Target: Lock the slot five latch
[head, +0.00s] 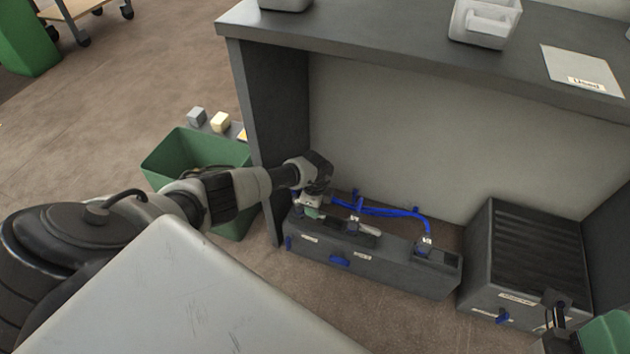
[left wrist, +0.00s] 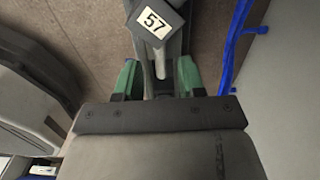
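A low dark grey box (head: 400,265) with slots on top stands on the floor under the counter. My left gripper (head: 312,211) is at the box's left end.
Blue hoses (head: 385,211) run above the box. A green bin (head: 165,155) stands left of the counter's side panel (head: 275,135). The counter top (head: 390,40) overhangs the box.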

